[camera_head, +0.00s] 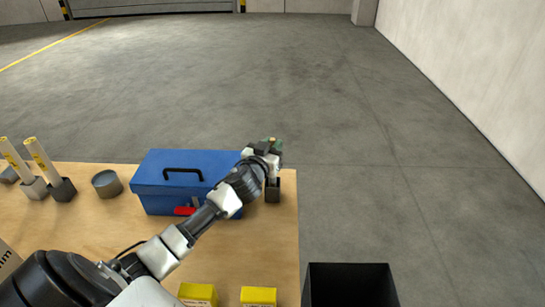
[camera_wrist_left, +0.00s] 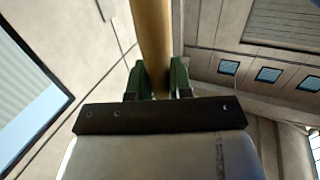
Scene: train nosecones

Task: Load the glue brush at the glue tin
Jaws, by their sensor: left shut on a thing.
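My left gripper (camera_head: 272,146) is above the right back corner of the table, over a small dark holder (camera_head: 273,192). In the left wrist view its green fingers (camera_wrist_left: 158,80) are shut on a round, tan wooden handle, taken as the glue brush (camera_wrist_left: 153,35). The brush's bristle end is hidden in both views; I cannot tell if it is inside the holder. A round grey tin (camera_head: 107,183), likely the glue tin, stands at the left, well apart from the gripper. My right gripper is not in view.
A blue toolbox (camera_head: 180,170) with a black handle stands between the tin and holder. Two pale tubes (camera_head: 40,157) (camera_head: 14,159) stand in blocks at the left. Yellow boxes (camera_head: 198,294) (camera_head: 258,296) lie at the front. A black bin (camera_head: 350,270) stands right of the table.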

